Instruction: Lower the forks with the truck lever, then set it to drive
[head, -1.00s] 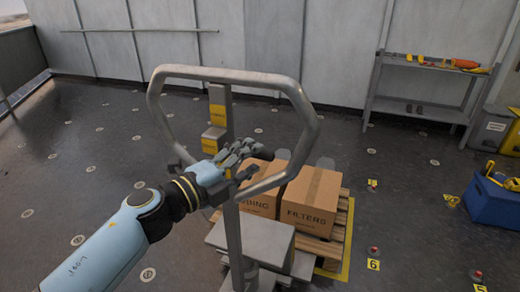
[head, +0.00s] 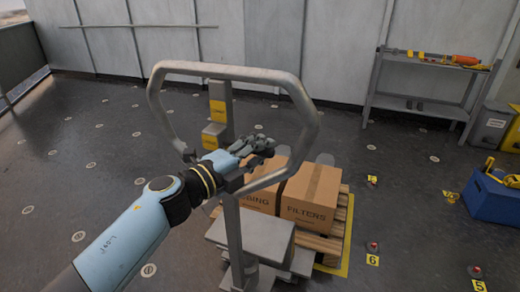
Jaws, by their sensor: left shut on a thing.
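My left gripper (head: 258,148) is at the post, inside the loop. It is shut on the truck lever, which its fingers almost wholly hide, so the lever's setting cannot be read. The truck's grey body (head: 255,238) is below. Behind it, two cardboard boxes, one marked FILTERS (head: 311,195), sit on a wooden pallet (head: 325,243). The forks are hidden under the load. My right gripper is not in view.
A grey shelf (head: 420,102) with an orange-handled tool stands at the back right. A blue tool box (head: 495,200) is at the right edge. Yellow numbered markers (head: 372,261) lie on the floor right of the pallet. The left floor is clear.

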